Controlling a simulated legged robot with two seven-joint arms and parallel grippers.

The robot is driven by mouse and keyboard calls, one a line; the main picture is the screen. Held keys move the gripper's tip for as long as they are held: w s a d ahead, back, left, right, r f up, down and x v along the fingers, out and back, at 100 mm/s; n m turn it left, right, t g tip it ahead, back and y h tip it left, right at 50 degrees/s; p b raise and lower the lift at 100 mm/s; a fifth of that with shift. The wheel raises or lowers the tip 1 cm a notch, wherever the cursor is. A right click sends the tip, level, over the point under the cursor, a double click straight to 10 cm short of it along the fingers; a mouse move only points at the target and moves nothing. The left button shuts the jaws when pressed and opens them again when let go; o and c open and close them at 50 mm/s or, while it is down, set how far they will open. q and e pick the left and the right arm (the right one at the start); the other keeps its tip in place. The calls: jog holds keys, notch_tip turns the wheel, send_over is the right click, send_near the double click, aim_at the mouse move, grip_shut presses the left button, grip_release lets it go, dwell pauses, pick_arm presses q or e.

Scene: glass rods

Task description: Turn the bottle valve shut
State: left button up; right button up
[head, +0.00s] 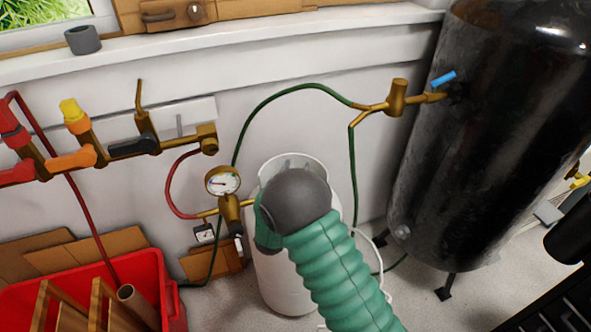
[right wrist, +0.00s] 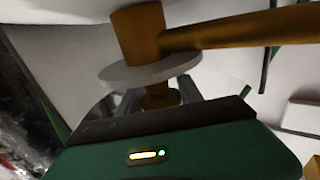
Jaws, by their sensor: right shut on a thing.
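The white gas bottle (head: 273,278) stands upright on the floor against the wall. My right arm, with its green sleeve and dark grey wrist, reaches over its top and hides the bottle valve in the head view. In the right wrist view the brass valve (right wrist: 139,35) shows with a pale grey disc (right wrist: 122,75) around it. My right gripper (right wrist: 160,98) is shut on the valve just beyond the disc, with a finger on each side; the exact contact is partly hidden. My left gripper is in neither view.
A brass regulator with a round gauge (head: 222,181) is beside the bottle on the left. A green hose (head: 270,98) runs to brass fittings by a black tank (head: 480,140). A red crate (head: 150,268) with wooden pieces stands at lower left, below wall-mounted valves (head: 75,118).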

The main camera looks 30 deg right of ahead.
jog(key=shift+r, duration=0.1)
jog(key=o, duration=1.4)
jog(key=shift+w, duration=0.1)
jog(key=p+v, duration=0.3)
jog(key=v, duration=1.4)
